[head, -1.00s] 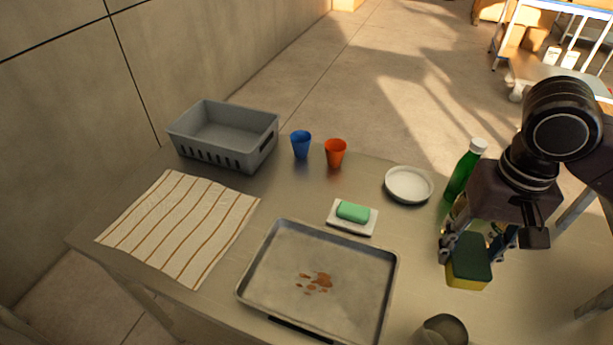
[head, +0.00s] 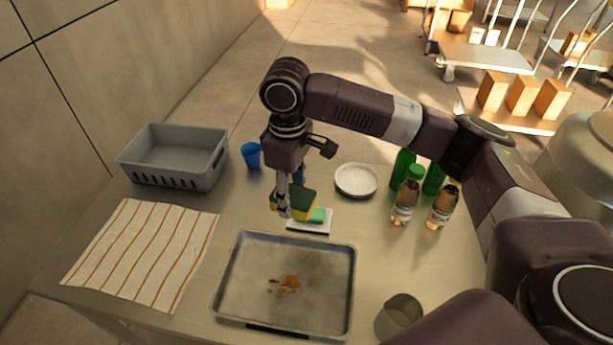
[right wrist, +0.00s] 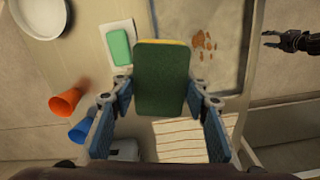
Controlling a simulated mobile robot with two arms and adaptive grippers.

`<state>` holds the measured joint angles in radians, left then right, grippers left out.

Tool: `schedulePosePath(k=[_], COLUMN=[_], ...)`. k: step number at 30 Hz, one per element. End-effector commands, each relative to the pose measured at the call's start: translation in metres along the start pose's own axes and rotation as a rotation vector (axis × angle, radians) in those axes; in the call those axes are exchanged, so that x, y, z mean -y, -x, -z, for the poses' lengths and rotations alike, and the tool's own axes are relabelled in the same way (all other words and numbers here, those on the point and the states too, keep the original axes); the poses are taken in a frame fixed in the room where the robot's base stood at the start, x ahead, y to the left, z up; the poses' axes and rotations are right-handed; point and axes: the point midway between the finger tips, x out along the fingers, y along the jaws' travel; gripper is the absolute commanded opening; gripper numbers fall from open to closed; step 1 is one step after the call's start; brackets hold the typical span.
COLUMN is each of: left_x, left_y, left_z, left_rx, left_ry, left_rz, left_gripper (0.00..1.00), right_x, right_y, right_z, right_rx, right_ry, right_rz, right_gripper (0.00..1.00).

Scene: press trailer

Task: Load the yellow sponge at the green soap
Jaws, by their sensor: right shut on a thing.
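My right gripper (head: 290,198) is shut on the yellow sponge (head: 303,205), which has a dark green face. In the right wrist view the sponge (right wrist: 162,80) sits between the two fingers. In the head view the sponge is in front of the green soap (head: 318,215) and partly hides it. The soap lies on a white dish (head: 311,226). In the right wrist view the soap (right wrist: 119,48) shows beside the sponge with a gap in the picture. My left gripper (right wrist: 266,39) shows at the right edge of the right wrist view, open and empty.
A stained metal tray (head: 235,285) lies in front of the dish. A white plate (head: 356,181) and several bottles (head: 405,205) stand to the right. A blue cup (head: 251,155), grey basket (head: 170,178) and striped cloth (head: 145,250) are left. An orange cup (right wrist: 66,103) is near my right gripper.

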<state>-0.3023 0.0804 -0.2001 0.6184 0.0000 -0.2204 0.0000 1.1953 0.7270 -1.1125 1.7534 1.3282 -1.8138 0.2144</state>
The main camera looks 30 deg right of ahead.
Motion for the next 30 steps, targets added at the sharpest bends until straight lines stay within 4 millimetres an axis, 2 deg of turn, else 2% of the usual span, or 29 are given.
schedulePosePath(k=[1, 9, 15, 23, 30], left_x=[0.001, 0.001, 0.002, 0.002, 0.001], left_y=[0.012, 0.041, 0.059, 0.069, 0.061], left_z=[0.003, 0.01, 0.012, 0.011, 0.009], left_rx=[-0.003, -0.01, -0.009, -0.008, -0.005], left_ry=[0.0, 0.0, 0.0, 0.0, 0.0], left_rz=[0.0, 0.001, 0.001, 0.001, 0.0], left_gripper=[0.4, 0.4, 0.4, 0.4, 0.4], right_x=[-0.007, -0.046, -0.072, -0.09, -0.092], right_y=[0.002, -0.021, -0.041, -0.058, -0.068], right_z=[0.002, 0.01, 0.005, -0.002, -0.003], right_rx=[0.003, 0.003, 0.004, 0.001, 0.001], right_ry=[0.056, 0.427, 0.684, 0.876, 0.905], right_rz=[0.003, 0.003, 0.003, 0.001, 0.0], right_gripper=[0.23, 0.23, 0.23, 0.23, 0.23])
